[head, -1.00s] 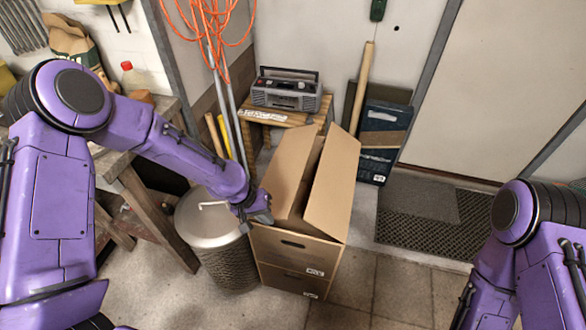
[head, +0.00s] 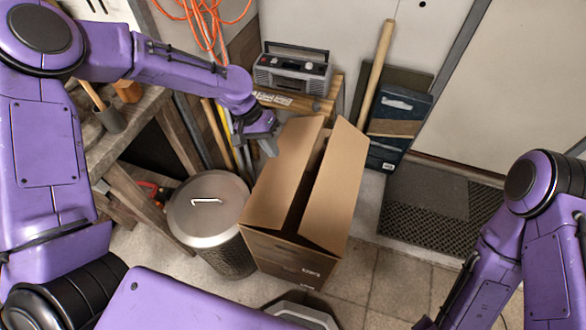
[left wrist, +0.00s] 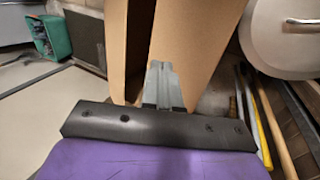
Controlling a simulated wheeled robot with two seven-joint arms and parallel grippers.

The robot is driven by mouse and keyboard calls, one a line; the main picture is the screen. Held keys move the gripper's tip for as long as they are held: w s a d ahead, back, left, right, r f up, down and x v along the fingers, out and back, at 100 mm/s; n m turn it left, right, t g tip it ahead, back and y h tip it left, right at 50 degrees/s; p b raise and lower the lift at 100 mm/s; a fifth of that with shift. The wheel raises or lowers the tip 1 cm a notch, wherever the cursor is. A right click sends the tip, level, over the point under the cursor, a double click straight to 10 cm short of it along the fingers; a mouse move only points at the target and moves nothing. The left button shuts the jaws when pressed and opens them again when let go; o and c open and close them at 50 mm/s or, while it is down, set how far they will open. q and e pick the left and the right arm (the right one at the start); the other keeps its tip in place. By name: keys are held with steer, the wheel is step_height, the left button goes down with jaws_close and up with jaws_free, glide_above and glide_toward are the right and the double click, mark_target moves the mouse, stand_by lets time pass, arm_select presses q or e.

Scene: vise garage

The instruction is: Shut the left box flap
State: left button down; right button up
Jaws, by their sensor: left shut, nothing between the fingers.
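The cardboard box (head: 285,256) stands on the floor with its top partly open. Its left flap (head: 281,180) and right flap (head: 336,185) both slant, with a dark gap between them. My left gripper (head: 268,139) is shut and empty, at the far left of the box by the upper end of the left flap. In the left wrist view its closed fingers (left wrist: 163,84) point at the cardboard (left wrist: 193,40); I cannot tell whether they touch it. The right arm shows at the right of the head view, but its gripper is out of view.
A lidded metal bin (head: 207,211) stands close left of the box. A radio (head: 291,72) sits on a wooden stool (head: 322,104) behind it. Long poles lean beside my left gripper. A doormat (head: 430,213) lies to the right, with clear floor in front of it.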

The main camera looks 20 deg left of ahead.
mark_target(294, 184)
arm_select(q)
steer(key=p+x, duration=0.2)
steer(key=x, duration=1)
steer(key=shift+s+d+f, duration=0.1)
steer(key=shift+s+d, duration=0.05)
steer(key=shift+s, duration=0.05)
steer(key=shift+d+f, duration=0.15)
steer(key=shift+f, duration=0.25)
arm_select(e)
steer(key=shift+s+r, duration=0.2)
steer(key=shift+r, duration=0.8)
